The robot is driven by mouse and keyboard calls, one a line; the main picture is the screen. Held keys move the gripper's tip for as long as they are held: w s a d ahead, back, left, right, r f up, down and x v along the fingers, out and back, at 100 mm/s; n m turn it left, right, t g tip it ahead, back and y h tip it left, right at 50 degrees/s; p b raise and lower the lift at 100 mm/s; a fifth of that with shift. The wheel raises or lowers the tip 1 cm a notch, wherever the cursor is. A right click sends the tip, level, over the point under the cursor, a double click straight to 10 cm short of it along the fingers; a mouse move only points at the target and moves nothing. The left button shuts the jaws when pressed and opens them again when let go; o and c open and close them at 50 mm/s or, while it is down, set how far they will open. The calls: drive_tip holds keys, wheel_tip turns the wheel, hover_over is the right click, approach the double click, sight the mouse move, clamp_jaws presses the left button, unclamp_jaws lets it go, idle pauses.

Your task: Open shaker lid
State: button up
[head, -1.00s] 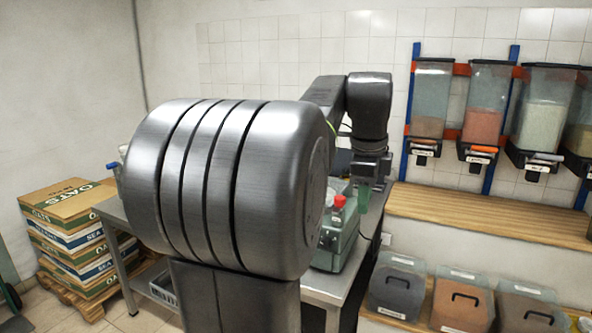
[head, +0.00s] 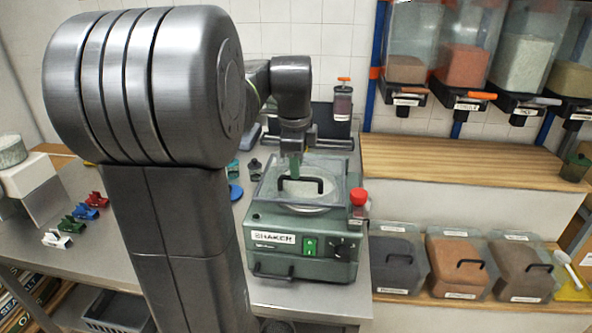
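The shaker (head: 268,222) is a grey-green machine on the steel table, with a labelled front, a green switch and a dark knob. Its clear lid (head: 338,172) lies flat and closed on top, with a black handle (head: 318,180) at the front and a pale round shape visible beneath. My gripper (head: 295,176) points down over the lid, just behind or at the handle. Its green tip area is small and partly overlaps the handle, so I cannot tell whether it touches the handle or whether the fingers are open.
A red-capped jar (head: 358,204) stands close at the shaker's right. A dark jar with an orange top (head: 343,100) stands behind. Coloured clamps (head: 80,212) lie on the table at left. Dispensers (head: 465,65) hang above a wooden shelf (head: 450,160); bins (head: 460,265) stand below.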

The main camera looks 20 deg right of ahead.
drive_tip(key=shift+w+d+f, duration=0.1)
drive_tip(key=shift+f, duration=0.6)
drive_tip(key=shift+w+d+f, duration=0.1)
drive_tip(key=shift+f, duration=0.6)
drive_tip(key=shift+c, duration=0.4)
clamp_jaws()
